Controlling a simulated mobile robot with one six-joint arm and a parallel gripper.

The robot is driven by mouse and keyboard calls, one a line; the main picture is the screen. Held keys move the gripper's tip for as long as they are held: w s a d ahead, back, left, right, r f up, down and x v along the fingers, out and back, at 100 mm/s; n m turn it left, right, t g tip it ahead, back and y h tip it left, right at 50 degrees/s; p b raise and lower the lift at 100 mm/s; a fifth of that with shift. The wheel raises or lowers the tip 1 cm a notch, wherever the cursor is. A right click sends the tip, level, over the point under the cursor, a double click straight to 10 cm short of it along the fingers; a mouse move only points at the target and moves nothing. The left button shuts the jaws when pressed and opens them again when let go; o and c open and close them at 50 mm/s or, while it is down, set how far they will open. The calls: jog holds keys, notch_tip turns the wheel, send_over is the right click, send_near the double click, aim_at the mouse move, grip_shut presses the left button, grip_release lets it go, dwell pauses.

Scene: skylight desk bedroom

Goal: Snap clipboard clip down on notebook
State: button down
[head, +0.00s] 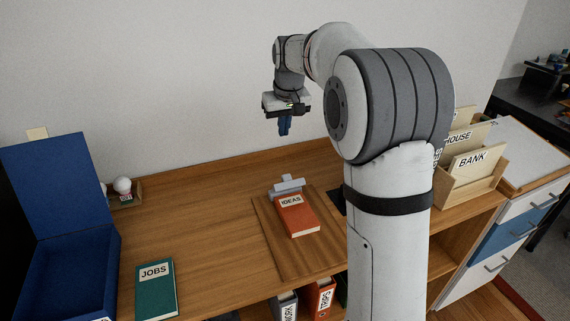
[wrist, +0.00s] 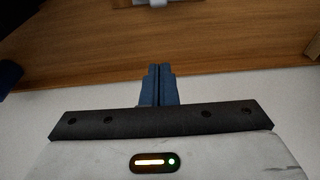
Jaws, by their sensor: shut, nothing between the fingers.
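The wooden clipboard (head: 274,250) lies on the desk in the head view. The red notebook (head: 297,218), labelled IDEAS, lies on it near its top end. The grey clip (head: 288,185) is at the clipboard's far end, behind the notebook's top edge. It looks raised, but I cannot tell whether it touches the notebook. My gripper (head: 285,127) hangs above the back of the desk, well above and apart from the clip. Its blue fingers point down and are shut and empty. In the wrist view the fingers (wrist: 158,84) are together, and a small light grey piece at the top edge may be the clip.
An open blue box (head: 60,185) stands at the left, with a green JOBS book (head: 155,288) beside it. A small holder with a white ball (head: 122,185) is at the back left. A wooden file holder (head: 470,185) stands at the right. The desk between box and clipboard is clear.

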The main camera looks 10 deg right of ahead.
aim_at(287, 184)
dwell(0.3)
jog(key=f, duration=0.4)
jog(key=f+p, duration=0.1)
jog(key=f, duration=0.2)
jog(key=s+f, duration=0.1)
jog(key=f, duration=0.3)
jog(key=shift+d+f, duration=0.1)
jog(key=shift+f, duration=0.2)
jog(key=shift+d, duration=0.1)
